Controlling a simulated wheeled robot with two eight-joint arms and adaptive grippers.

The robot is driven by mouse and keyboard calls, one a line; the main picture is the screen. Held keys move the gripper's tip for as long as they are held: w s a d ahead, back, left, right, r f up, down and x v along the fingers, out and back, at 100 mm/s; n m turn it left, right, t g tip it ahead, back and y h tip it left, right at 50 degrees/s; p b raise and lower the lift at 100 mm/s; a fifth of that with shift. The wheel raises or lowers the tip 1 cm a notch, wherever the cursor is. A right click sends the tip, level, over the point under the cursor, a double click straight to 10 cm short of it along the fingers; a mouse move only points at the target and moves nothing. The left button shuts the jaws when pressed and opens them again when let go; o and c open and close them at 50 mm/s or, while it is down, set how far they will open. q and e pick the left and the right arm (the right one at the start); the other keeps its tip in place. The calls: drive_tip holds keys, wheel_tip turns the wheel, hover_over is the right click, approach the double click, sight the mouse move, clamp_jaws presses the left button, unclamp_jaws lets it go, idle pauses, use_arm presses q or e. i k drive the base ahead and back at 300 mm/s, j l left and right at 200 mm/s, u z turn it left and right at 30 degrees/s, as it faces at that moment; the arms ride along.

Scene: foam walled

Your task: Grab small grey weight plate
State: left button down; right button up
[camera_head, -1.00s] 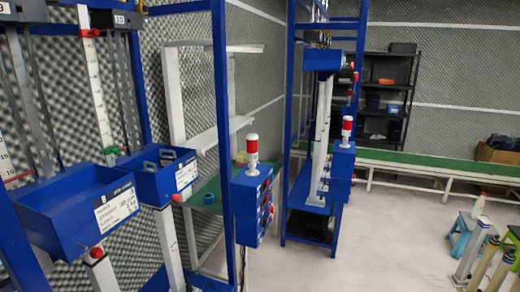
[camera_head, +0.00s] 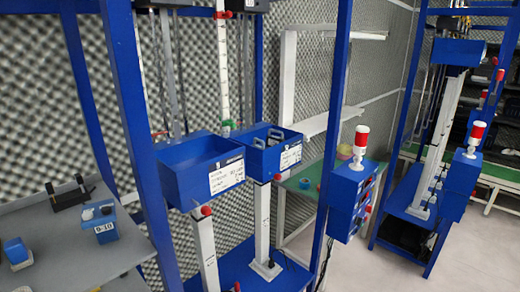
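Neither of my grippers is in view. I cannot single out a small grey weight plate for sure. Several grey pieces (camera_head: 262,139) show inside the right blue bin (camera_head: 290,157), too small to identify. The left blue bin (camera_head: 195,182) beside it has a white label, and its inside looks empty from here. On the grey table at lower left, a blue block (camera_head: 104,230) with a white label has small dark and light round pieces on top.
A grey table (camera_head: 65,265) fills the lower left, with a black object (camera_head: 72,193) and another blue block (camera_head: 16,252) on it. Blue frame posts (camera_head: 337,100) stand before the bins. A blue box with a red-white lamp (camera_head: 360,140) stands right. Open floor (camera_head: 400,255) lies at lower right.

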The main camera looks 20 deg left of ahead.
sight(262, 148)
drive_tip(key=i+l, duration=0.15)
drive_tip(key=i, duration=0.2)
drive_tip(key=i+l+u, duration=0.25)
drive_tip(key=i+u, duration=0.25)
drive_tip(key=i+l+u, duration=0.45)
drive_tip(key=k+j, duration=0.1)
